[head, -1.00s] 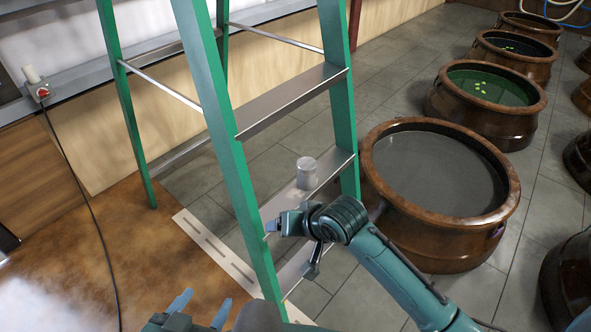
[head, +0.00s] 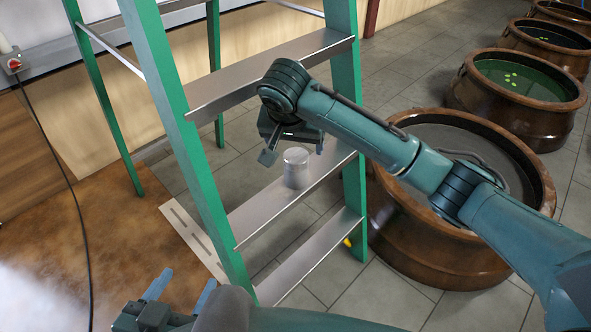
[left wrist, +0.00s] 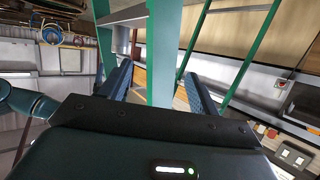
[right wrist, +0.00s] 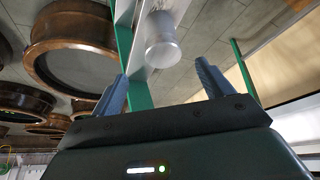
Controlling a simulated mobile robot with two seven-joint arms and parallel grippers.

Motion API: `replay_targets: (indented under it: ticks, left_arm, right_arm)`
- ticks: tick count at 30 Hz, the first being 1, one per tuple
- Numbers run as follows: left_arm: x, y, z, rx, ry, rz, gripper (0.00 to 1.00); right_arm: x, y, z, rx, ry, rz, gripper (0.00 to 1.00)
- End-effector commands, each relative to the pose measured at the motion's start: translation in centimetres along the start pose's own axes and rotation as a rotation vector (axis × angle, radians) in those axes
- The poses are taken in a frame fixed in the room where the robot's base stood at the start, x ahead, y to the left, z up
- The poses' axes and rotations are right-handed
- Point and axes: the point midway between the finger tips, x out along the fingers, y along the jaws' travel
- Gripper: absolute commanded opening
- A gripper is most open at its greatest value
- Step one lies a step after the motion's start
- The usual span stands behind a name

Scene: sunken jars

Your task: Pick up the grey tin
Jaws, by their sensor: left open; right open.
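The grey tin (head: 296,168) is a small upright cylinder standing on a metal step of the green ladder (head: 181,130). In the right wrist view the tin (right wrist: 163,45) shows ahead of the fingers, with the ladder step behind it. My right gripper (head: 293,152) is open, just above the tin in the head view, with nothing between its fingers (right wrist: 160,85). My left gripper (head: 181,287) is open and empty at the lower left, in front of the ladder's near leg.
Another ladder step (head: 268,72) lies above the tin's step. A small yellow thing (head: 347,242) shows by the lowest step. A cable runs down at left.

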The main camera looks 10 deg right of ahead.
Motion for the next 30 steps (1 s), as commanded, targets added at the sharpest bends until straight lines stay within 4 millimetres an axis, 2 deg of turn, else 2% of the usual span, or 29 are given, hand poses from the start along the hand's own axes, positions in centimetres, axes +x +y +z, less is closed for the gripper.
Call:
replay_targets:
  ticks: [1, 4, 12, 21, 30]
  left_arm:
    - [0.3, 0.1, 0.6, 0.010, -0.003, 0.004, 0.62]
    - [0.7, 0.2, 1.0, 0.024, 0.001, 0.006, 0.62]
    - [1.0, 0.1, 0.8, 0.041, 0.047, -0.002, 0.62]
    - [1.6, 0.3, 0.6, 0.084, 0.173, -0.011, 0.62]
    - [1.6, 0.3, 0.3, 0.090, 0.192, -0.012, 0.62]
  right_arm:
    - [1.5, 0.1, 0.1, 0.001, -0.001, 0.003, 0.79]
    - [3.1, 0.1, 0.1, 0.000, -0.001, 0.003, 0.79]
    - [5.3, -0.1, 0.0, -0.001, 0.000, 0.000, 0.79]
    - [9.4, -0.4, -0.2, -0.002, 0.000, 0.000, 0.79]
    - [9.8, -0.4, -0.3, -0.002, 0.001, -0.002, 0.79]
